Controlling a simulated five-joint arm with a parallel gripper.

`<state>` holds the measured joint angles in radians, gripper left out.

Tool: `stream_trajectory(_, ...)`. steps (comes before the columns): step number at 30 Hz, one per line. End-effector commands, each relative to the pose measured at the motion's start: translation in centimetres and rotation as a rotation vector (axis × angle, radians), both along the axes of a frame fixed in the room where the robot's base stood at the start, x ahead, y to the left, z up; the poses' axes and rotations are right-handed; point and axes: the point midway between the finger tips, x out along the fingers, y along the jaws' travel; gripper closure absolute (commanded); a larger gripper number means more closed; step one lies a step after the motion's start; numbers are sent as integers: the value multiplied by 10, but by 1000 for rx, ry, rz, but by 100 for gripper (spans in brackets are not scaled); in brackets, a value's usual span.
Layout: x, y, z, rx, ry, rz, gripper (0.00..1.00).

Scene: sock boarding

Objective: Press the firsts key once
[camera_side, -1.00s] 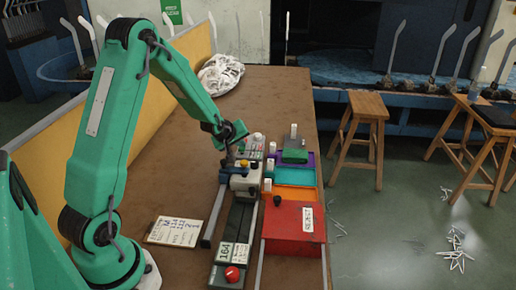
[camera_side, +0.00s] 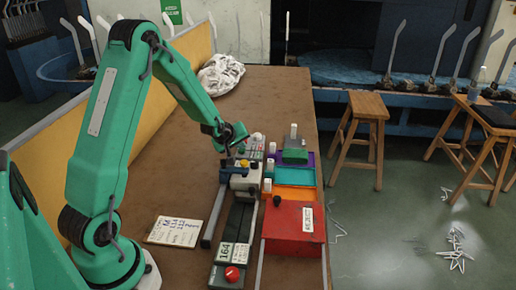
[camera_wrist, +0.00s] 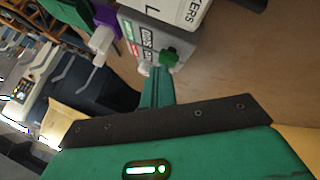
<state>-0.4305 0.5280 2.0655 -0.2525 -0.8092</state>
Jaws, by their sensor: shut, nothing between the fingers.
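A small grey key panel (camera_side: 256,142) with tiny coloured keys stands behind the machine in the side view. Its lettering is too small to read, so I cannot tell which key is the firsts key. My gripper (camera_side: 230,160) is shut and empty, in front of and left of the panel, above the grey machine block. In the wrist view its closed green fingers (camera_wrist: 156,88) point toward a grey labelled box (camera_wrist: 147,38) with a green knob-like part (camera_wrist: 167,57). I cannot tell whether the fingers touch anything.
Purple, teal (camera_side: 296,176) and orange trays and a red reject box (camera_side: 296,220) lie to the right. A red button (camera_side: 232,273) is in front. Pale cloth (camera_side: 221,75) lies at the back; the table's middle is clear.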

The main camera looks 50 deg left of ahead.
Motion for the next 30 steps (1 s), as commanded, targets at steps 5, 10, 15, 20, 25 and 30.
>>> stream_trajectory(5,-1,0,-2,-1,3,0,100)
stream_trajectory(10,-1,0,-2,-1,3,0,100)
stream_trajectory(15,-1,0,-1,-1,3,0,100)
stream_trajectory(20,-1,0,4,-1,3,0,100)
stream_trajectory(25,-1,0,11,-1,1,0,100)
stream_trajectory(30,-1,0,18,-1,1,0,100)
